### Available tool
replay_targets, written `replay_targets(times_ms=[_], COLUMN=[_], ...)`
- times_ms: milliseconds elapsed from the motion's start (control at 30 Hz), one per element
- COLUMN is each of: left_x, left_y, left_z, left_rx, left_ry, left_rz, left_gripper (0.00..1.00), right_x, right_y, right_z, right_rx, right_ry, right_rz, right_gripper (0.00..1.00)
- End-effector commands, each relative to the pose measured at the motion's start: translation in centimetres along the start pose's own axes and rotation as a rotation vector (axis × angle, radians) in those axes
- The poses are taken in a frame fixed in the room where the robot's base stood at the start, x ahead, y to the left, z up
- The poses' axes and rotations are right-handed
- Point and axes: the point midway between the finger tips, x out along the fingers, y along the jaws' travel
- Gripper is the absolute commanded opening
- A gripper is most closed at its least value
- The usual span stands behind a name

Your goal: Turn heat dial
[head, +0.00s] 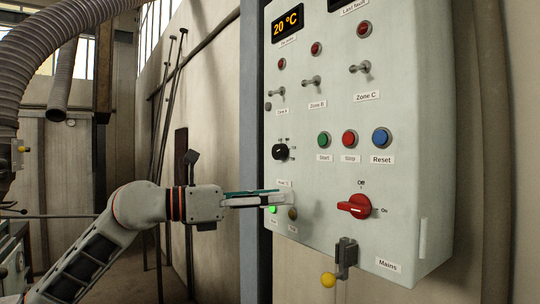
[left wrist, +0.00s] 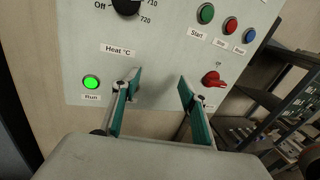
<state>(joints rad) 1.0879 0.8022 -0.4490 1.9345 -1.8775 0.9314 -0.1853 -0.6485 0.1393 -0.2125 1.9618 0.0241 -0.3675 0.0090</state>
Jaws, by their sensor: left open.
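The heat dial (head: 280,151) is a round black knob on the pale control panel (head: 325,235). Its lower part also shows at the top edge of the left wrist view (left wrist: 126,5), with "Off", "710" and "720" around it. The "Heat °C" label sits below it. Which mark the dial points to is not clear. My left gripper (head: 287,198) is below the dial, near the panel face. In the left wrist view the two green-padded fingers (left wrist: 160,79) are spread and empty, below and right of the dial. My right gripper is out of view.
A lit green Run light (head: 272,210) is beside my left fingers. A red Mains switch (head: 354,206) and Start, Stop (head: 349,138) and Reset buttons are to the right. A lever with a yellow knob (head: 328,280) hangs at the panel's bottom. Shelving (left wrist: 265,105) stands behind.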

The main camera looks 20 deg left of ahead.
Motion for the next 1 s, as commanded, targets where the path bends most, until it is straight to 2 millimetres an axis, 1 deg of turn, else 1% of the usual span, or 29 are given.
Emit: replay_targets(times_ms=[33,100,200,300,367,467,800,867,1000], left_x=[-1.1,-2.4,-4.0,-5.0,-5.2,-4.5,0.4,1.0,1.9], left_y=[0.7,1.5,2.5,3.0,3.2,3.4,4.6,4.8,5.1], left_z=[2.2,4.6,7.2,8.6,9.0,9.2,9.3,9.3,9.2], left_rx=[0.079,0.163,0.245,0.286,0.296,0.299,0.297,0.298,0.298], left_ry=[0.008,0.018,0.025,0.029,0.030,0.031,0.029,0.029,0.029], left_rz=[0.054,0.123,0.202,0.248,0.260,0.264,0.260,0.261,0.261], left_gripper=[0.43,0.43,0.43,0.43,0.43,0.43,0.43,0.43,0.43], right_x=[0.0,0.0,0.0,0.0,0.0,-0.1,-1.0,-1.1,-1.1], right_y=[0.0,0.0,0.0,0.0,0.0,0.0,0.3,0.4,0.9], right_z=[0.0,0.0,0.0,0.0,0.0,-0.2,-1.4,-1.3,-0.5], right_rx=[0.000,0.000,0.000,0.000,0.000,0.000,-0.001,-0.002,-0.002], right_ry=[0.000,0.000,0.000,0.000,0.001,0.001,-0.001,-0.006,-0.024], right_rz=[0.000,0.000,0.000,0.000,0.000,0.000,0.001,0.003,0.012], right_gripper=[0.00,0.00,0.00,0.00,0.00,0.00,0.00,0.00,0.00])
